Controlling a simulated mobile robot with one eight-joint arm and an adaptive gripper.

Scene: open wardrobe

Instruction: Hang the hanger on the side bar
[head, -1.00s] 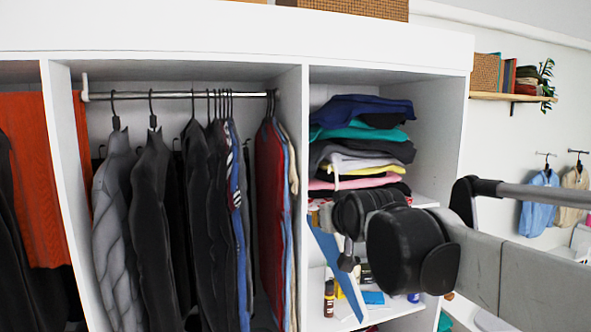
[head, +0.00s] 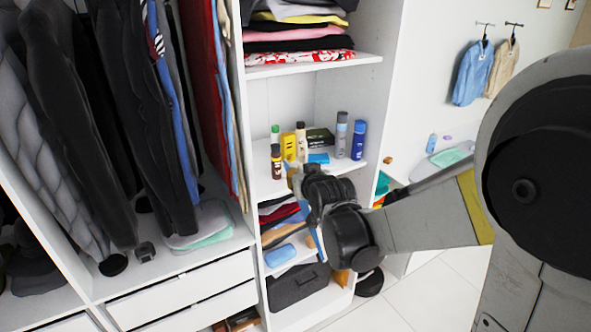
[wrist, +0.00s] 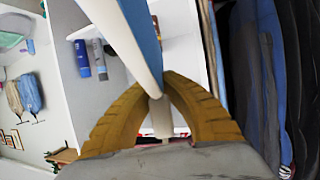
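My gripper (wrist: 160,95) has its two yellow-brown fingers closed around a blue and white piece, which I take to be the hanger (wrist: 130,40). In the head view my gripper (head: 296,182) is small and partly hidden behind my own wrist, in front of the shelf column. A thin blue edge of the held piece shows just below it. Two short bars stick out from the right wall, the left bar (head: 484,23) with a blue garment (head: 473,72) and the right bar (head: 514,25) with a beige one (head: 502,70).
Bottles, including a blue one (head: 358,140), stand on the shelf behind my gripper. Dark clothes (head: 70,110) hang in the compartment at left. White drawers (head: 180,297) are below them. White wall and tiled floor (head: 415,290) lie to the right.

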